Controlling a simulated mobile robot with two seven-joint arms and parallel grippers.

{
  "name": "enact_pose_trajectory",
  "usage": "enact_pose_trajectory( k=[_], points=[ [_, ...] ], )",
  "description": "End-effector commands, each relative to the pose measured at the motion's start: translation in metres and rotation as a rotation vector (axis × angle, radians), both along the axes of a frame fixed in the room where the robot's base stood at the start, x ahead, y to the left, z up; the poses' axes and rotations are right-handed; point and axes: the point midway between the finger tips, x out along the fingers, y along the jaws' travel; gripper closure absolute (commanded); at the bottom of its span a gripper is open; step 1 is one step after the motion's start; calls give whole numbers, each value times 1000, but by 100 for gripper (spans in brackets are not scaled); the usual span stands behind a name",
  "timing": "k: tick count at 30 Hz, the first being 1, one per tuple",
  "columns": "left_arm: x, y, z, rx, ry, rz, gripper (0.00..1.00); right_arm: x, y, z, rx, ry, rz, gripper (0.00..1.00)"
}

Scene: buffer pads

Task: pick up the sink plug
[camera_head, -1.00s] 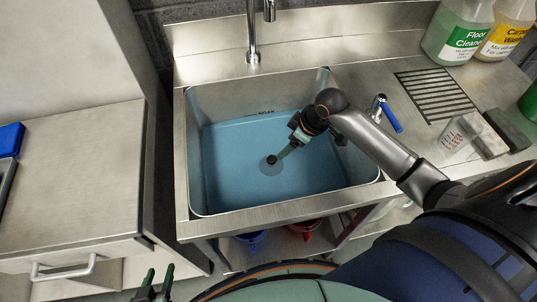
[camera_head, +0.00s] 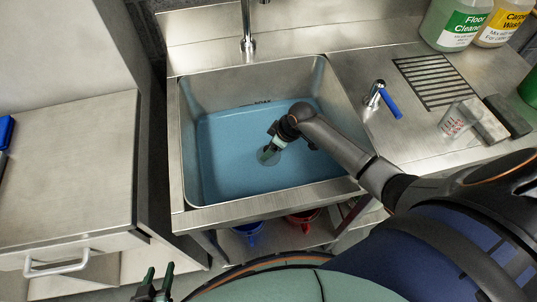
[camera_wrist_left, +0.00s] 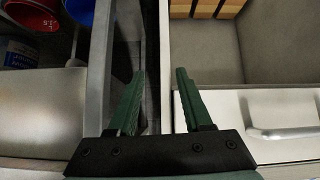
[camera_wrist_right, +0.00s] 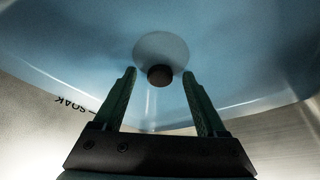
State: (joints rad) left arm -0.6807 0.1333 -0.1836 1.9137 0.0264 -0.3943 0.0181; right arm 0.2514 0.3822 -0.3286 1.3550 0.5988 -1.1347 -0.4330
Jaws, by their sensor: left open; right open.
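The sink plug (camera_head: 276,158) lies on the floor of the blue-tinted sink basin (camera_head: 222,165), partly hidden by my right gripper (camera_head: 266,153). In the right wrist view the plug (camera_wrist_right: 160,48) is a pale disc with a dark round knob (camera_wrist_right: 160,75). My right gripper is open, pointing down into the basin, and the knob shows between its fingertips. I cannot tell how far the fingers are above the disc. My left gripper (camera_head: 159,268) is open and empty at the bottom left, outside the sink; it also shows in the left wrist view (camera_wrist_left: 160,72).
The basin walls and steel rim surround my right gripper. A faucet (camera_head: 249,38) stands behind, and a blue-handled tap (camera_head: 388,102) is on the right rim. Blue and red buckets (camera_head: 303,215) sit below.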

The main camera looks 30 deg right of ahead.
Motion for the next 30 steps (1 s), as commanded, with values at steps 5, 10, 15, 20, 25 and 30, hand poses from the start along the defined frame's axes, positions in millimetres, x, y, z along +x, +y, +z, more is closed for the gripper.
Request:
enact_pose_trajectory(
  k=[5,10,15,20,25,30],
  points=[
    [0,0,-1,0,0,0,50,2,1,-3,-1,-2,0,26],
    [0,0,0,0,-1,0,50,1,1,-3,-1,-2,1,32],
    [0,0,0,0,-1,0,50,1,1,-3,0,-1,0,51],
    [1,-1,0,-2,-2,0,50,1,0,-3,-1,-1,0,69],
    [1,-1,0,-2,-3,0,50,1,0,-3,-1,-1,0,88],
    [1,-1,0,-3,-2,1,50,1,0,-3,-1,-1,0,100]
  ],
)
